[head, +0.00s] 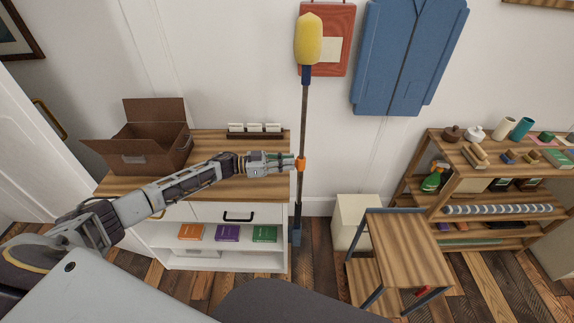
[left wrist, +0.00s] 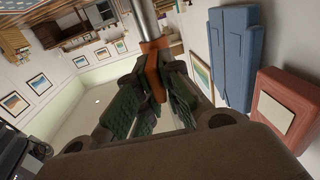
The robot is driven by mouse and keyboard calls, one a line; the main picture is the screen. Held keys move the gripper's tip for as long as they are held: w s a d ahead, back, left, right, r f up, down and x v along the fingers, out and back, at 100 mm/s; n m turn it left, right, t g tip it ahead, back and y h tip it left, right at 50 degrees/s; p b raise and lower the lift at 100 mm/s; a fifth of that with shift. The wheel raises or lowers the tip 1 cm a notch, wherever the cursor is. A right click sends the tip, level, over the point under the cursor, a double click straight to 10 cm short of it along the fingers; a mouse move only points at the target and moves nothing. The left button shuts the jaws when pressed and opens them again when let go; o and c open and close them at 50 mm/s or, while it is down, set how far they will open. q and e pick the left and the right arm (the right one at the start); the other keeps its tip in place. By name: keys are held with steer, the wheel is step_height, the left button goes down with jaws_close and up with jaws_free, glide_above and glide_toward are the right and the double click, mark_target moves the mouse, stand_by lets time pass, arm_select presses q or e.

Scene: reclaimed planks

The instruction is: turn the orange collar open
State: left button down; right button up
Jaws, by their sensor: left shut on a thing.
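The orange collar (head: 300,164) sits on a thin upright pole (head: 302,120) that carries a yellow duster head (head: 308,40) at its top. My left gripper (head: 291,163) reaches in from the left and is shut on the collar, a little above the level of the cabinet top. In the left wrist view the orange collar (left wrist: 153,66) lies between the two dark green finger pads, with the metal pole (left wrist: 146,20) running out beyond it. The fingers hide part of the collar. My right gripper is not in view.
A white cabinet with a wooden top (head: 215,143) stands behind my left arm, with an open brown box (head: 140,150) on it. A small wooden step stand (head: 405,245) and a loaded shelf (head: 490,180) are to the right. A blue garment (head: 408,55) hangs on the wall.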

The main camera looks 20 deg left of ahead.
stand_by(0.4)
arm_select(q)
steer(key=c, duration=1.6)
jaws_free()
steer(key=shift+o, duration=0.2)
steer(key=v, duration=1.2)
steer(key=shift+s, duration=0.1)
